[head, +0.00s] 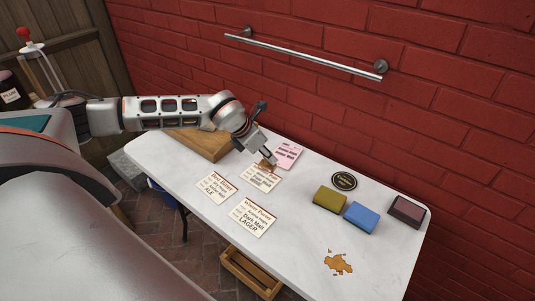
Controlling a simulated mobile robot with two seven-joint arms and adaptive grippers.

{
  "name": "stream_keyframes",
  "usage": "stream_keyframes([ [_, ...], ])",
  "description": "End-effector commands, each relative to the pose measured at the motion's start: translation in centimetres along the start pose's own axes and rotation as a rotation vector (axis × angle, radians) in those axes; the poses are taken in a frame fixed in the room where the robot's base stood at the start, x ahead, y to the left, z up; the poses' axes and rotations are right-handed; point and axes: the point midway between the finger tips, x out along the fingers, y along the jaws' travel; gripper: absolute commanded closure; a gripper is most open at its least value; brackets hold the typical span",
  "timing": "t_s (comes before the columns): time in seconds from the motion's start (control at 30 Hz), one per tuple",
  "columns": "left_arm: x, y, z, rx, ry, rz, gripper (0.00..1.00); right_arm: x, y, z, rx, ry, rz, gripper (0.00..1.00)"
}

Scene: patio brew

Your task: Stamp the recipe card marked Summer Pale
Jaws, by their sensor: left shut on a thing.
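My left gripper (266,157) is shut on a small brown object, likely the stamp (268,164), over the top of a cream recipe card (262,181). The gripper and the object hide part of this card's title, so I cannot be sure that it reads Summer Pale. I cannot tell whether the object touches the card. A pink card (289,154) lies just behind. Two more cream cards lie in front: one headed Red Bitter (216,187) and one headed Winter Porter (251,217). A dark ink pad (407,211) sits at the table's right end. My right gripper is out of view.
On the white table (300,232) are an olive sponge (330,199), a blue sponge (361,216), a round black coaster (344,181) and a brown spill (338,263). A metal rail (310,53) crosses the brick wall.

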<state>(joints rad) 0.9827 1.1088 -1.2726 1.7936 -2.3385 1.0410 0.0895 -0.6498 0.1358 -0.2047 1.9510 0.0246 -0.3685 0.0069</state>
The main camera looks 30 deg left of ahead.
Motion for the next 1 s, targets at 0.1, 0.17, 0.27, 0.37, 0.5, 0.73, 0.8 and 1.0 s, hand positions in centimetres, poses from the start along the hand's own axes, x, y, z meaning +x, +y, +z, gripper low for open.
stream_keyframes([
  [0.1, 0.1, 0.2, 0.0, -0.019, 0.000, 0.011, 1.00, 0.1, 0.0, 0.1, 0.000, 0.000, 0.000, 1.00],
  [0.17, 0.2, 0.2, -0.1, -0.020, 0.001, 0.012, 1.00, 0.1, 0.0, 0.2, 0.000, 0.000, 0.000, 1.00],
  [0.27, 0.7, 0.2, -0.4, -0.020, 0.001, 0.011, 1.00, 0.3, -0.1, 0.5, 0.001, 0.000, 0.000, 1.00],
  [0.37, 1.4, 0.2, -0.8, -0.020, 0.000, 0.011, 1.00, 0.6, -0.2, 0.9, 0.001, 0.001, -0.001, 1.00],
  [0.5, 2.6, 0.2, -1.6, -0.021, 0.002, 0.010, 1.00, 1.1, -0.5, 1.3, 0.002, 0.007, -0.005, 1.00],
  [0.73, 4.5, 0.2, -2.7, -0.020, 0.002, 0.010, 1.00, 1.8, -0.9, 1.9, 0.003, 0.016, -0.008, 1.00],
  [0.8, 4.8, 0.2, -2.9, -0.020, 0.002, 0.010, 1.00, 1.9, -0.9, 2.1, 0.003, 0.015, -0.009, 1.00],
  [1.0, 5.0, 0.2, -3.0, -0.020, 0.001, 0.010, 1.00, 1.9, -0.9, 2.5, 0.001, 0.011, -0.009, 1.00],
])
